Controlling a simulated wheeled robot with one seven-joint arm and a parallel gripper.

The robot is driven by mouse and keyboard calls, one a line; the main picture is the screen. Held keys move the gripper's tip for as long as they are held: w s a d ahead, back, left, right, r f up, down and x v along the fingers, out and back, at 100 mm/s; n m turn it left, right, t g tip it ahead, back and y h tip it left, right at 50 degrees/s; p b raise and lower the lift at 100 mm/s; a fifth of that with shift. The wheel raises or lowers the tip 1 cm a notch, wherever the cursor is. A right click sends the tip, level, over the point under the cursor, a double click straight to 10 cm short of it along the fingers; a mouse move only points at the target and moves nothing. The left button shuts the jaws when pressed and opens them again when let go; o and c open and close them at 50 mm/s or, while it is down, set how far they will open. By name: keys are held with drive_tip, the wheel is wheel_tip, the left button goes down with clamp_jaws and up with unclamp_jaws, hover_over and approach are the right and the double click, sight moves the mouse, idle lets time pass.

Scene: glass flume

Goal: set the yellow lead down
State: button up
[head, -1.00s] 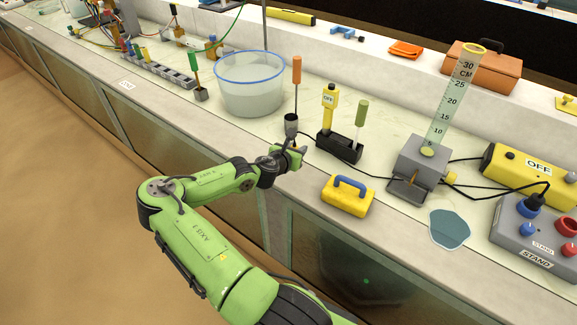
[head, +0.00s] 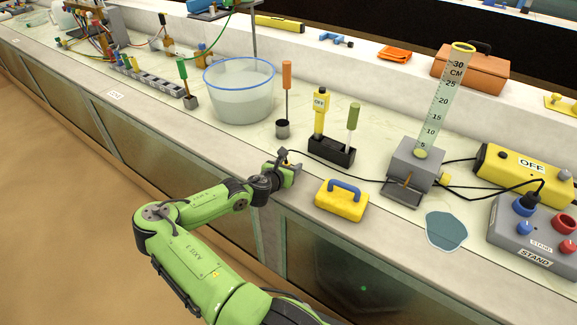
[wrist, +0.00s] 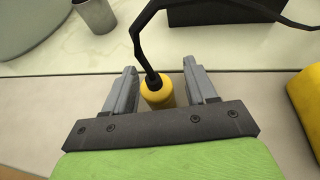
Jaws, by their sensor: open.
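The yellow lead shows in the wrist view as a yellow plug end (wrist: 158,92) with a black cable rising from its top. It sits between the two fingers of my gripper (wrist: 160,88), which are open with a narrow gap on either side of it. In the head view my gripper (head: 290,168) is low over the front edge of the bench, left of the yellow case. The black cable (head: 318,155) runs from there to the right. Whether the plug touches the bench is hard to tell.
A yellow case with a blue handle (head: 342,200) stands close on the right. Behind are a grey cup (head: 282,130) with an orange-handled tool, a black holder (head: 331,150) and a water bowl (head: 238,95). The bench strip left of my gripper is clear.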

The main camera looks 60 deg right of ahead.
drive_tip(key=shift+a+r, duration=0.3)
drive_tip(key=w+a+r+m+t+y+p, duration=0.1)
drive_tip(key=w+a+r+m+y, duration=0.3)
drive_tip(key=a, duration=0.7)
drive_tip(key=s+a+r+m+y+p, duration=0.1)
drive_tip(key=a+m+y, duration=0.3)
drive_tip(key=a, duration=0.6)
drive_tip(key=w+a+r+m+t+y+p, duration=0.1)
drive_tip(key=w+a+r+m+y, duration=0.15)
drive_tip(key=a+m, duration=0.6)
drive_tip(key=s+a+r+t+y, duration=0.2)
drive_tip(key=s+a+r+y, duration=0.15)
drive_tip(key=a+r, duration=0.95)
drive_tip(key=s+a+r+m+t, duration=0.1)
drive_tip(key=s+a+r, duration=0.4)
drive_tip(key=s, duration=0.3)
drive_tip(key=shift+s+a+r+h, duration=0.15)
drive_tip(key=shift+s+a+h, duration=0.15)
drive_tip(key=shift+s+a, duration=0.1)
drive_tip(key=shift+w+m, duration=0.1)
drive_tip(key=shift+m, duration=0.15)
